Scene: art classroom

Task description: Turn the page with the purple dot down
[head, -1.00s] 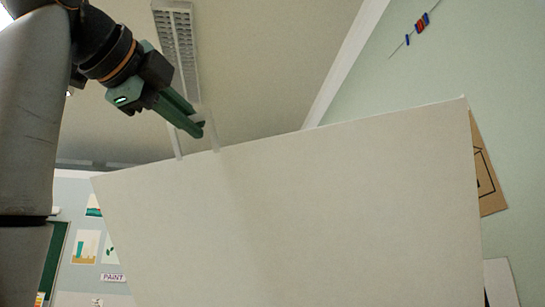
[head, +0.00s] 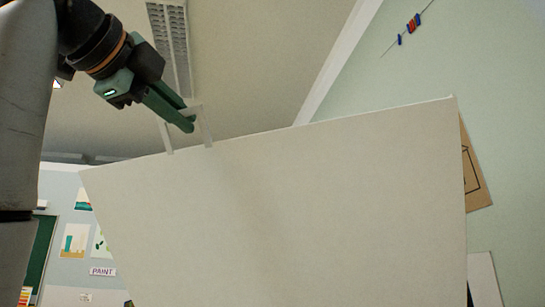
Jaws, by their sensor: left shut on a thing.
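A large blank off-white page or board (head: 290,220) fills the middle and lower part of the head view, its top edge sloping up to the right. A pale handle-like loop (head: 208,126) stands on the top edge near its left end. My left gripper (head: 190,122) is at the top of this loop and shut on it. No purple dot shows on the face turned to me. My right gripper is not in view.
A white panel (head: 484,280) is at the lower right. Wall pictures and a "PAINT" sign (head: 103,271) are far left. Above the board is open room.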

